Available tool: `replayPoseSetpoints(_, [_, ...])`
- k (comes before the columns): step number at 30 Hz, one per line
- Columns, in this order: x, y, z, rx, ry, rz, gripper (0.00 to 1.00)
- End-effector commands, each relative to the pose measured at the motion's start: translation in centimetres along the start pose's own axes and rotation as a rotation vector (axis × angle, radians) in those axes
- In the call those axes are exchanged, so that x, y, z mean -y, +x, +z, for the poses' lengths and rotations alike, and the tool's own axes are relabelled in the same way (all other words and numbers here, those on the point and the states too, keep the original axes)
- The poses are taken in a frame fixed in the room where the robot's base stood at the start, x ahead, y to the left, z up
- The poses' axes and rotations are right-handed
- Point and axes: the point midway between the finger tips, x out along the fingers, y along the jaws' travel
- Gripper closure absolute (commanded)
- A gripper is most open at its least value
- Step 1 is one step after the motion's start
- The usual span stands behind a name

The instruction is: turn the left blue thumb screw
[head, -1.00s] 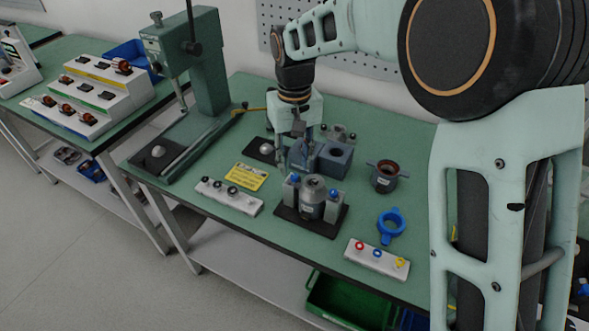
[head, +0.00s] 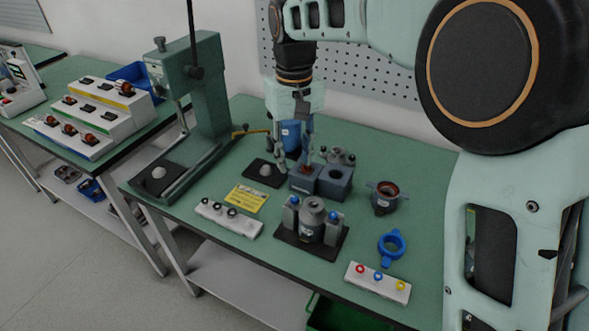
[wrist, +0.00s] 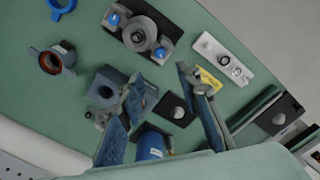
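The dark fixture (head: 283,238) holds a grey cylindrical part (head: 312,218) upright between two posts with blue tops. The left blue thumb screw (head: 295,200) is on the left post and the right one (head: 334,217) on the right post. In the wrist view the left screw (wrist: 160,53) lies just beyond the fingertips, and the right one (wrist: 113,18) is farther up and left. My gripper (head: 293,158) is behind the fixture, apart from both screws. In the wrist view its fingers (wrist: 161,75) are spread wide with nothing between them touching.
A grey-blue block (head: 338,180) stands behind the fixture, with a blue can (head: 290,134) farther back. A brown-lined cup (head: 383,198) and blue ring (head: 391,246) lie right.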

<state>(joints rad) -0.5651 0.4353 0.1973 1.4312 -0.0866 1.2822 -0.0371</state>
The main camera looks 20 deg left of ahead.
Motion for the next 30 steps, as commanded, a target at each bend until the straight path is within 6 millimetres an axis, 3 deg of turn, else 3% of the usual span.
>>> replayPoseSetpoints(21, [0.6, 0.5, -0.6, 0.003, -1.175, -0.001, 0.68])
replayPoseSetpoints(30, [0.8, 1.4, -0.5, 0.003, -1.342, -0.003, 0.68])
